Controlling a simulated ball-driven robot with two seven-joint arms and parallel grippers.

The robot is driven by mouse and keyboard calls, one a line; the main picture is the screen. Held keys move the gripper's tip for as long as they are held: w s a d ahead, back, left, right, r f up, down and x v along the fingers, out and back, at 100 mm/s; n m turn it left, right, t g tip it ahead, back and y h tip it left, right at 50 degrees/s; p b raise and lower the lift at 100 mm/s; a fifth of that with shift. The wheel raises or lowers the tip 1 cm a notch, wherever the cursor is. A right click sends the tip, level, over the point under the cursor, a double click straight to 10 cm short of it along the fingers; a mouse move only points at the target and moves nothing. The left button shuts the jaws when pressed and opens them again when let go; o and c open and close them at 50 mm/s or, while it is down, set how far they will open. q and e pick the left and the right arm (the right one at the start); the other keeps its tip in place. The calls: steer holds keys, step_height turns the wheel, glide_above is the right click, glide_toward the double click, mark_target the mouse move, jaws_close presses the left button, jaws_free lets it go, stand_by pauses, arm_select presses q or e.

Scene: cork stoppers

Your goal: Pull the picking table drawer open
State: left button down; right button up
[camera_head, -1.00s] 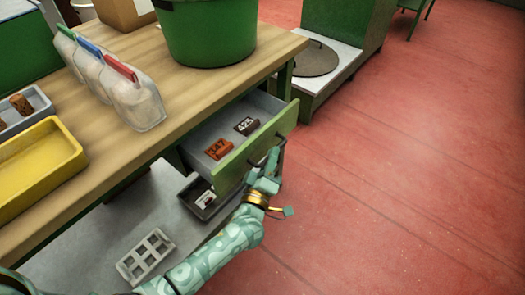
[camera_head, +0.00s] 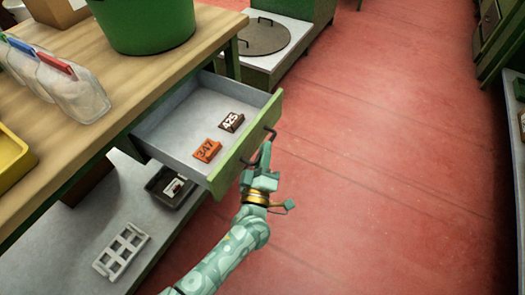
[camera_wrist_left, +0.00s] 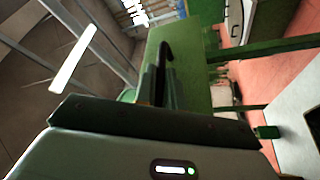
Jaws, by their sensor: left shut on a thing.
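The picking table (camera_head: 120,66) has a wooden top and stands at the left in the head view. Its drawer (camera_head: 172,136) sticks well out, with a green front and a grey inside. In the drawer lie an orange block marked 347 (camera_head: 207,150) and a dark block marked 425 (camera_head: 231,122). My left gripper (camera_head: 262,158) is shut on the dark drawer handle (camera_head: 270,134) at the front's outer face. In the left wrist view the handle (camera_wrist_left: 166,55) shows as a dark bar between the fingers, before the green drawer front (camera_wrist_left: 190,62). My right gripper is not in view.
A green tub (camera_head: 146,22), clear bags (camera_head: 70,88) and a yellow tray (camera_head: 12,156) are on the tabletop. A dark tray (camera_head: 168,190) and a grey rack (camera_head: 121,250) lie on the lower shelf. The red floor (camera_head: 390,140) right of the drawer is clear.

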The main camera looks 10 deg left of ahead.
arm_select(q)
steer(key=shift+f, duration=0.1)
steer(key=c, duration=1.5)
jaws_free()
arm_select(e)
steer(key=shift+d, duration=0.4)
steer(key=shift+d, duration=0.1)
arm_select(q)
steer(key=p+v, duration=0.3)
steer(key=v, duration=1.3)
steer(key=shift+s, duration=0.2)
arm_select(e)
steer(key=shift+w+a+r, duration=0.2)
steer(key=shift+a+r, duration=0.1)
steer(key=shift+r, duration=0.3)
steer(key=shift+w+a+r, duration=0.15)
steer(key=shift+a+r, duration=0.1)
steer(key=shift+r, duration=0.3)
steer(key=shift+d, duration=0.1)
arm_select(q)
steer(key=shift+f, duration=0.1)
